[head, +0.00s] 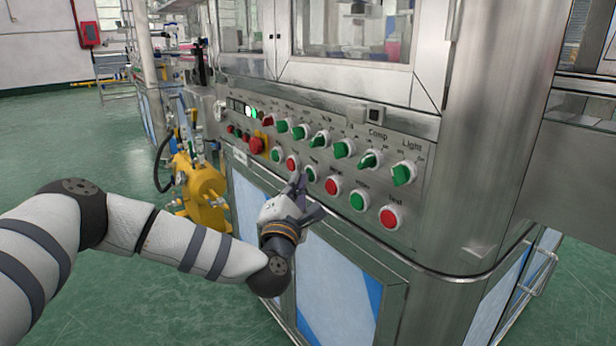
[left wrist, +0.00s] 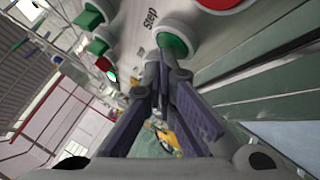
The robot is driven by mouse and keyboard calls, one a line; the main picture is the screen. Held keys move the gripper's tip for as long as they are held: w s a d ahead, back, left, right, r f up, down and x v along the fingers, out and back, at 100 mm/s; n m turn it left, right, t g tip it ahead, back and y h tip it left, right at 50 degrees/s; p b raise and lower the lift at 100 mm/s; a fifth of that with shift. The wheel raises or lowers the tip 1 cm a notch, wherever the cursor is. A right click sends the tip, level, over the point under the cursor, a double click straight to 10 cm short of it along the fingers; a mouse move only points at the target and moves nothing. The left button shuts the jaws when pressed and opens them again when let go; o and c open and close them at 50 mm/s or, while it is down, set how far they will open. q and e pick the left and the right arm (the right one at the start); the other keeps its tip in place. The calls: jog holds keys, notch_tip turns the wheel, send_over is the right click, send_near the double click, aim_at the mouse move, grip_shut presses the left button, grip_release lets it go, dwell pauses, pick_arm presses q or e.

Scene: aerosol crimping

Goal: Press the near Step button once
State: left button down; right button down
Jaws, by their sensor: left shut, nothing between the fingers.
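The green Step button (head: 311,173) is in the lower row of the control panel, between two red buttons. In the left wrist view the green button (left wrist: 172,42) sits beside the printed word "step". My left gripper (head: 301,187) is shut and empty, in front of the panel just below this button. In the left wrist view its closed fingertips (left wrist: 163,72) lie close to the button's lower edge. I cannot tell whether they touch it. My right gripper is not in view.
A red button (head: 332,185) is just right of Step and another red button (head: 292,162) just left. A row of green knobs (head: 344,149) runs above. A yellow machine part (head: 200,188) stands left of the cabinet. Green floor is open at the left.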

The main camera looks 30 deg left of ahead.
pick_arm(q)
jog(key=shift+s+r, duration=0.1)
dwell(0.3)
jog(key=shift+s+a+p, duration=0.3)
jog(key=shift+s+p, duration=0.15)
jog(key=shift+s, duration=0.2)
jog(key=s, duration=0.1)
jog(key=s+a+p, duration=0.1)
jog(key=s, duration=0.1)
jog(key=s+a+p, duration=0.1)
jog(key=shift+s, duration=0.3)
jog(key=shift+d, duration=0.1)
dwell(0.6)
